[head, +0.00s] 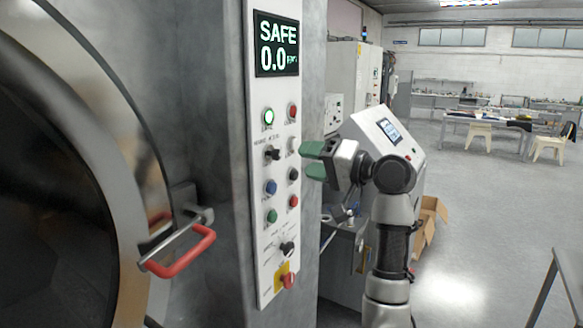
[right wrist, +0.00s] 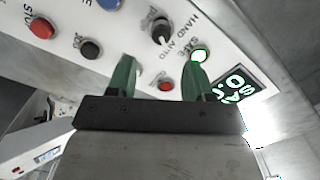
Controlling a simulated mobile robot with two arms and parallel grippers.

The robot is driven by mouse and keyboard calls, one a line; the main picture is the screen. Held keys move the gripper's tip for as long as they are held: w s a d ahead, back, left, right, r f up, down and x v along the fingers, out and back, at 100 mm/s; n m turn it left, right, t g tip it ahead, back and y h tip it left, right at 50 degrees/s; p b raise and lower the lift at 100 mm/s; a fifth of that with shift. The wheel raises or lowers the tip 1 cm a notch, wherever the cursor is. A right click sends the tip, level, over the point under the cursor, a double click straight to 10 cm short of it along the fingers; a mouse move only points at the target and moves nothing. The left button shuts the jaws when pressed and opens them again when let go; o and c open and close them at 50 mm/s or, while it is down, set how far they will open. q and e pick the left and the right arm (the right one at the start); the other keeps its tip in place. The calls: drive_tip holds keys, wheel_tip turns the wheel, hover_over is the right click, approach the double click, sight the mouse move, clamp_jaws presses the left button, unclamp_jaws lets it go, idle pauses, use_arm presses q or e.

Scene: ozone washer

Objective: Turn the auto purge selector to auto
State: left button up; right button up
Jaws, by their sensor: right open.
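The selector (head: 272,153) is a black knob on the white control panel, in the left column below the lit green button. The right wrist view shows this selector (right wrist: 160,31) upside down, with the words HAND and AUTO beside it; I cannot tell which word it points to. My right gripper (head: 308,160) is open and empty, to the right of the selector with its green fingers towards the panel. In the right wrist view the gripper (right wrist: 159,66) has its fingers apart, and the knob lies beyond the gap. They look clear of the knob. My left gripper is out of view.
The panel (head: 263,95) also carries several push buttons, a lower rotary knob (head: 287,248) and a red knob on yellow (head: 288,281). A display (head: 277,45) reads SAFE 0.0. A red door handle (head: 182,254) sticks out at left. Open floor (head: 480,220) lies at right.

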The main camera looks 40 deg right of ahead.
drive_tip(key=shift+b+v, duration=0.4)
drive_tip(key=shift+v, duration=1.2)
